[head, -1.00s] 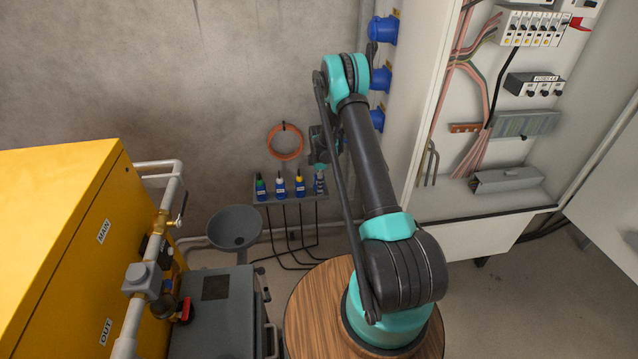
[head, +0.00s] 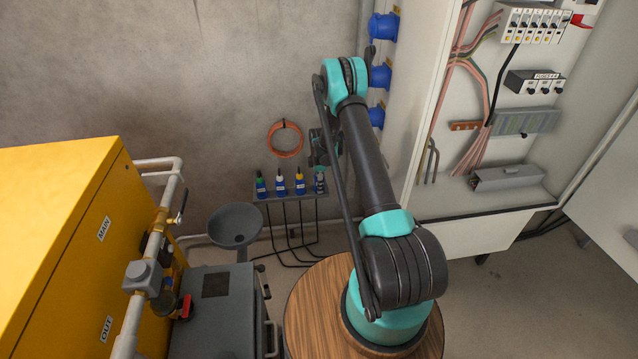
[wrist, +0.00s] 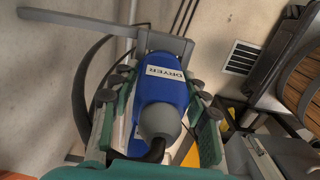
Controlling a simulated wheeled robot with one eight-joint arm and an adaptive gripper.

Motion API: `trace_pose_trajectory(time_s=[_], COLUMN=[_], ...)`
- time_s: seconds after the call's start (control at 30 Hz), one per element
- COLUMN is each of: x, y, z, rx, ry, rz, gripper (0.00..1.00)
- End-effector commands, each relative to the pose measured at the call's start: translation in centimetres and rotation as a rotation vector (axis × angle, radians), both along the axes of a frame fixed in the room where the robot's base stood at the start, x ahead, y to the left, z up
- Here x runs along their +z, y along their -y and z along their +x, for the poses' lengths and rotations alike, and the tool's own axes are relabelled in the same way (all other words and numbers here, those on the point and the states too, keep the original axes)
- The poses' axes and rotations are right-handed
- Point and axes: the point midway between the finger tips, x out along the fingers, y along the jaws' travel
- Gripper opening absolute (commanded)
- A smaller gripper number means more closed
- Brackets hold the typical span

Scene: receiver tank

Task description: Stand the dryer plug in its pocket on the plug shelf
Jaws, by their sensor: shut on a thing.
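The dryer plug (wrist: 166,92) is blue with a white DRYER label, a grey collar and a black cable towards the camera. My gripper (wrist: 158,84) has its fingers on both sides of the plug and is shut on it. The plug's far end is at the grey plug shelf (wrist: 90,22); I cannot tell whether it sits in a pocket. In the head view the plug shelf (head: 291,197) is on the wall, and my gripper (head: 321,162) is small and partly hidden above its right end, over a dark-topped plug (head: 320,183).
An orange coil (head: 286,139) hangs above. A grey funnel (head: 235,226) and a yellow cabinet (head: 60,240) are at the left.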

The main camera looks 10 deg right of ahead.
Motion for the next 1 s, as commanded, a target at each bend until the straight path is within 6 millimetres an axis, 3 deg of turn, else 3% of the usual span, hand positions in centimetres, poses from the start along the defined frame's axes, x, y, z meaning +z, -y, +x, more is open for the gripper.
trace_pose_trajectory(time_s=[0.03,0.07,0.23,0.63,0.77,1.0], x=[-0.1,-0.1,-0.1,0.6,2.4,7.2], y=[0.0,0.0,0.0,0.0,0.0,0.0], z=[0.0,0.0,0.0,0.0,0.0,0.0], rx=[0.0,0.0,0.0,0.0,0.0,0.0], ry=[0.0,0.0,0.0,0.0,0.0,0.0], rz=[0.0,0.0,0.0,0.0,0.0,0.0], gripper=[0.11,0.49,0.7,0.7,0.7,0.7])
